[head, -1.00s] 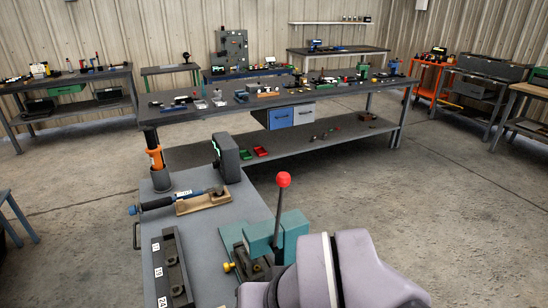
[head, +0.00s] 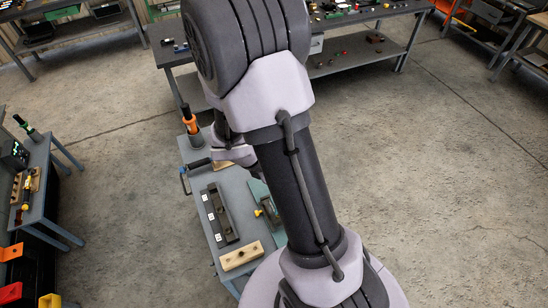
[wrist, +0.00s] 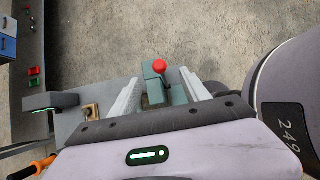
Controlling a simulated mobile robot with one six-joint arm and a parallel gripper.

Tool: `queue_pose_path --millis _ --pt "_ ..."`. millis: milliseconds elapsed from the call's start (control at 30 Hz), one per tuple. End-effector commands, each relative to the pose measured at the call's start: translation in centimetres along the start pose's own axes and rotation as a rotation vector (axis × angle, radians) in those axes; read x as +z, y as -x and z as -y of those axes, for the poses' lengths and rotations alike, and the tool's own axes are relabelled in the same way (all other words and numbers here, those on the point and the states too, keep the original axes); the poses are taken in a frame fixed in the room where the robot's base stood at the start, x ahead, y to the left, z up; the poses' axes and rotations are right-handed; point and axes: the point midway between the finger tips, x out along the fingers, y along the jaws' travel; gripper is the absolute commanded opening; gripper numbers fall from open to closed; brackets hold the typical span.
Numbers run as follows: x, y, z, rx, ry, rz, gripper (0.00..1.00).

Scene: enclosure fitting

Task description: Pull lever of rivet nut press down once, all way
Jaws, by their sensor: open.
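The rivet nut press is teal, with a lever ending in a red ball knob (wrist: 160,66). In the wrist view its teal body (wrist: 152,88) shows between and beyond my two pale fingers. My gripper (wrist: 162,84) is open and empty, with the fingers on either side of the press as seen from the wrist. I cannot tell how far the fingertips are from the knob. In the head view my arm covers the lever and my gripper; only part of the teal press (head: 263,198) shows beside the arm.
The grey bench (head: 198,152) also holds a dark bar with white labels (head: 220,215), a wooden block with holes (head: 242,253) and an orange-handled tool (head: 189,120). A side table (head: 38,165) stands at the left. Open concrete floor lies to the right.

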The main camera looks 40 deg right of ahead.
Motion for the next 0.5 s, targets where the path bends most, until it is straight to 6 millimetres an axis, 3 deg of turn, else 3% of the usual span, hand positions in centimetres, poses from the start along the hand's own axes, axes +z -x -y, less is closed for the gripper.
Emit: queue_pose_path --millis 500 --pt "-0.3 -6.3 0.0 -0.001 -0.006 -0.001 0.55"
